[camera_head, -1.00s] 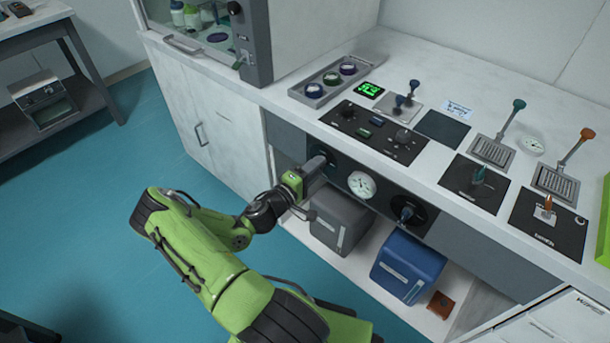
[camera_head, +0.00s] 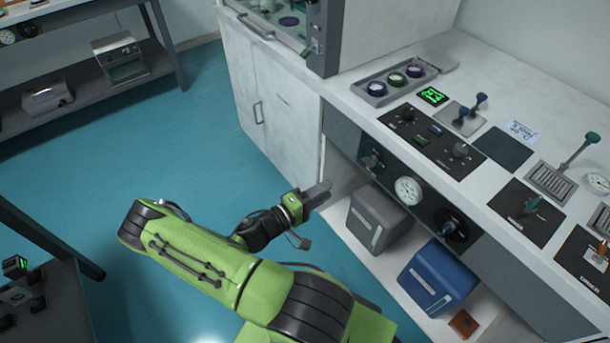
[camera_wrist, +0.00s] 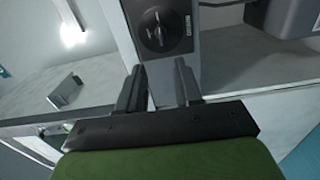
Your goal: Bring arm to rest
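My green arm reaches across the lower middle of the head view, with my gripper (camera_head: 320,191) in front of the bench's open lower bay. In the wrist view my gripper (camera_wrist: 160,82) has its two dark fingers apart, with nothing between them. A dark panel with a round knob (camera_wrist: 157,32) lies beyond the fingertips. In the head view the grey front panel carries a left knob (camera_head: 372,162), a white dial gauge (camera_head: 408,190) and a right knob (camera_head: 449,228). The gripper is apart from the left knob.
A grey box (camera_head: 376,222) and a blue box (camera_head: 436,277) stand in the bay below the panel. A white cabinet (camera_head: 265,98) is left of it. The bench top (camera_head: 480,60) holds controls and levers. The blue floor (camera_head: 130,165) is clear at left.

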